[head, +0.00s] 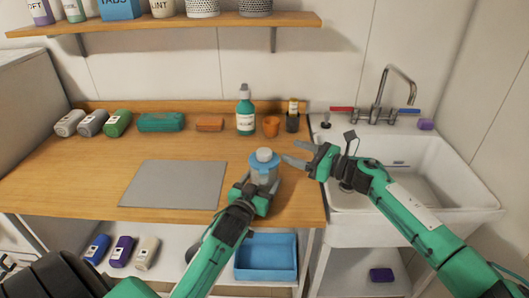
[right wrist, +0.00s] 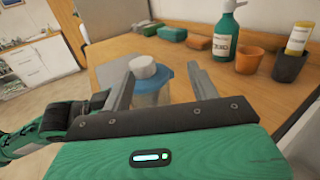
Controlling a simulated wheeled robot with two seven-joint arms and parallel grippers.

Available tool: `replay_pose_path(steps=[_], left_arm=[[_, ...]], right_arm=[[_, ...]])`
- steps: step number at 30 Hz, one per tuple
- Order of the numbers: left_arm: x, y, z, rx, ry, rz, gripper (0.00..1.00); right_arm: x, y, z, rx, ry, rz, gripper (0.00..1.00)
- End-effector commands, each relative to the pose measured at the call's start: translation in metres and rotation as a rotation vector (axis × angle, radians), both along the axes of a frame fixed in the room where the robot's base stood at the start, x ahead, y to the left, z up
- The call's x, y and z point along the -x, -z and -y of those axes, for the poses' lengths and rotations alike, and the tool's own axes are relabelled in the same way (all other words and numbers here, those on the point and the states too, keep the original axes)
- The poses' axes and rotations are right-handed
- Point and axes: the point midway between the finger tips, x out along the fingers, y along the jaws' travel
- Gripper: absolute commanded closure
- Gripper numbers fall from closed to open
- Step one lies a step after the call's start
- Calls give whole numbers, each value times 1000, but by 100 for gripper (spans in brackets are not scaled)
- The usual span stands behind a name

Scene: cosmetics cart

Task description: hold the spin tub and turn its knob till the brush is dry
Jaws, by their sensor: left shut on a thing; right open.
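The spin tub (head: 263,172) stands on the wooden counter near its front right part, a clear tub with a blue lid and a pale round knob (head: 264,155) on top. My left gripper (head: 263,185) is shut on the tub's body from the front. My right gripper (head: 298,153) is open and empty, to the right of the knob and apart from it in the head view. In the right wrist view the tub (right wrist: 152,88) and its white knob (right wrist: 142,66) show beyond and between the open fingers (right wrist: 163,85). I cannot make out a brush inside the tub.
A grey mat (head: 174,184) lies left of the tub. Behind it stand a green pump bottle (head: 245,112), an orange cup (head: 271,127) and a dark cup (head: 292,124). A white sink (head: 440,180) with a tap is at right. A shelf (head: 180,24) hangs above.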

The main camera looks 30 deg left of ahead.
Motion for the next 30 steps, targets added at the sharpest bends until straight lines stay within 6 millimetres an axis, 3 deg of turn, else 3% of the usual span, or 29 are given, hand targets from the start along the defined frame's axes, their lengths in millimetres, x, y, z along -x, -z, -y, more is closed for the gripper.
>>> replay_pose_path(steps=[7,14,17,30], left_arm=[[0,0,0,0,0,1,56],[0,0,0,0,0,1,56],[0,0,0,0,0,1,56],[0,0,0,0,0,1,56]], right_arm=[[3,8,24,4,-157,-16,40],[8,11,28,3,-211,-20,40],[11,11,18,3,-214,-20,40],[31,11,-60,4,-212,-20,40]])
